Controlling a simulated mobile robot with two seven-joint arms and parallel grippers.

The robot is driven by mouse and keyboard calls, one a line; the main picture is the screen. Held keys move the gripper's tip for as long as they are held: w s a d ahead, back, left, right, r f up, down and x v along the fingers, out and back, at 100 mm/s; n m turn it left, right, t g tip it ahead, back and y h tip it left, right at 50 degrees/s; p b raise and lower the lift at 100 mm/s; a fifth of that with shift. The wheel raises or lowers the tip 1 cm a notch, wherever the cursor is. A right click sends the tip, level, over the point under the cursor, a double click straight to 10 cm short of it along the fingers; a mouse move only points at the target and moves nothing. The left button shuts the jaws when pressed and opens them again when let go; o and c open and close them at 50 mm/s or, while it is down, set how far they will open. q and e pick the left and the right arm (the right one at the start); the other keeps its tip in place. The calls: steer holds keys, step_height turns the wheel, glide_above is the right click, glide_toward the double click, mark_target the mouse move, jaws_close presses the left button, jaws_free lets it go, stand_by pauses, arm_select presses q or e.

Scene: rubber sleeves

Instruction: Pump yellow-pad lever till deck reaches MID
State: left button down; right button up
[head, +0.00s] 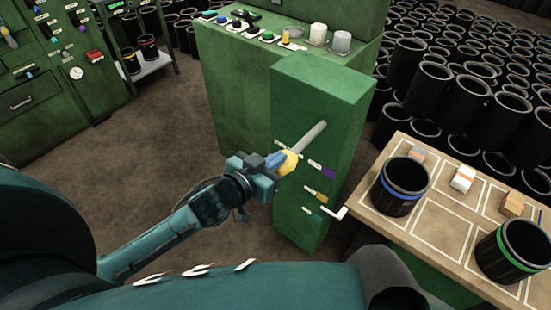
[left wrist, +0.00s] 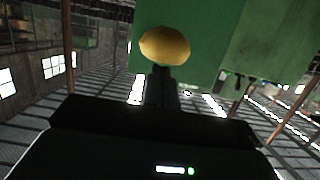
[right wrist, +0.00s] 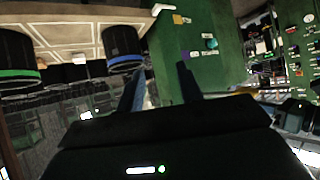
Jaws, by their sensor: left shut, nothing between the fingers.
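The lever is a grey rod (head: 312,134) tilted out from a green cabinet (head: 325,95), with a round yellow pad (head: 290,162) at its lower end. My left gripper (head: 278,162) is shut and empty, its tips right at the pad. In the left wrist view the yellow pad (left wrist: 165,45) sits just beyond the shut fingertips (left wrist: 162,70); I cannot tell whether they touch it. My right gripper (right wrist: 160,78) is open and empty, its fingers pointing toward a green panel. The deck and its MID mark cannot be made out for certain.
A tan table (head: 440,222) at the right holds a blue-banded black sleeve (head: 400,187), a green-banded one (head: 515,250) and small boxes. A white handle (head: 340,213) juts from the cabinet near the table. Black sleeves fill the back right. Bare floor lies left of the cabinet.

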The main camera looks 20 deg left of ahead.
steer(key=shift+a, duration=0.1)
